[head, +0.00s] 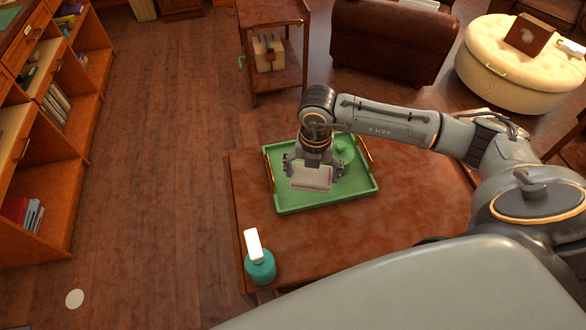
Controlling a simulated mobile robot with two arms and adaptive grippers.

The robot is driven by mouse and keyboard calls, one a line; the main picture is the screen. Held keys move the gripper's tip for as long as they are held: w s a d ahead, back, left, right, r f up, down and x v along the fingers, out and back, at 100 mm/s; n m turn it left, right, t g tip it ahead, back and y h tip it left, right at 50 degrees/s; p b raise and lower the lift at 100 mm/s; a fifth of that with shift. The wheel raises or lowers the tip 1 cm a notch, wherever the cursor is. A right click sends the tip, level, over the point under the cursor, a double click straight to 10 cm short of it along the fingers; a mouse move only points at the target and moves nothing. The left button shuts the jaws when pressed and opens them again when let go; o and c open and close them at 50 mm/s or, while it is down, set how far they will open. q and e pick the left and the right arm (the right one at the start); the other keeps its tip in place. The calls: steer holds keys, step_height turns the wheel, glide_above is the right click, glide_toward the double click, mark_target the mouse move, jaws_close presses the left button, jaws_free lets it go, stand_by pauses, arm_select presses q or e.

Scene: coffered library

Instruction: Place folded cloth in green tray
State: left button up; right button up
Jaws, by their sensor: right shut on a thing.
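The folded cloth (311,178) is a pale, flat bundle. My right gripper (311,172) is shut on it, over the left part of the green tray (310,205). Whether the cloth touches the tray floor cannot be told from this angle. The tray lies on a brown table and has wooden handles at its left and right ends. A green rounded item (344,150) sits in the tray's back right part, partly behind the gripper. My left gripper is not in view.
Behind the table is a wooden cart (285,75) with a box. Bookshelves (40,150) line the left. The table right of the tray is clear.

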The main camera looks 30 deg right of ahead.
steer(key=w+f+b, duration=0.2)
steer(key=w, duration=0.1)
steer(key=w+f+b, duration=0.2)
steer(key=b, duration=0.1)
steer(key=w+f+b, duration=0.2)
steer(key=w+f, duration=0.1)
steer(key=shift+w+d+f, duration=0.1)
steer(key=shift+w+d, duration=0.25)
steer(key=shift+w+f+b, duration=0.15)
steer(key=shift+w+b, duration=0.15)
steer(key=shift+b, duration=0.15)
steer(key=f+b, duration=0.1)
steer(key=f, duration=0.1)
steer(key=f+b, duration=0.2)
steer(key=shift+w, duration=0.4)
steer(key=shift+r, duration=0.1)
steer(key=o, duration=0.8)
steer(key=shift+f, duration=0.2)
